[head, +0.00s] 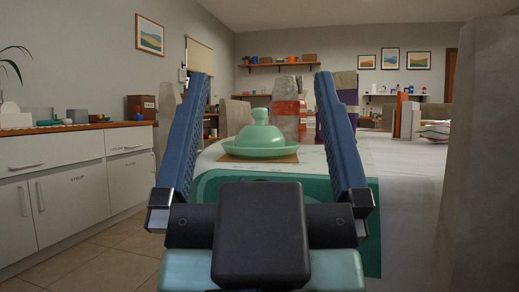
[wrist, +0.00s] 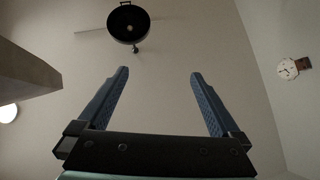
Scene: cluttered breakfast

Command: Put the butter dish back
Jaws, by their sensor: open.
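The green butter dish (head: 260,136), with a domed lid and a knob on top, stands on a tan mat (head: 285,158) on the table. In the head view my gripper (head: 261,78) is open, its two blue fingers pointing up and spread apart. The dish shows in the gap between the fingers, beyond them and apart from them. The wrist view looks upward; my gripper (wrist: 160,72) is open and empty there, and the dish is not in that view.
The table (head: 400,200) has a white cloth and a green mat at its near edge. Books (head: 405,118) and a bowl (head: 434,131) stand at its right. A cabinet counter (head: 75,127) with small items runs along the left. A grey pillar-like surface (head: 480,170) blocks the right side.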

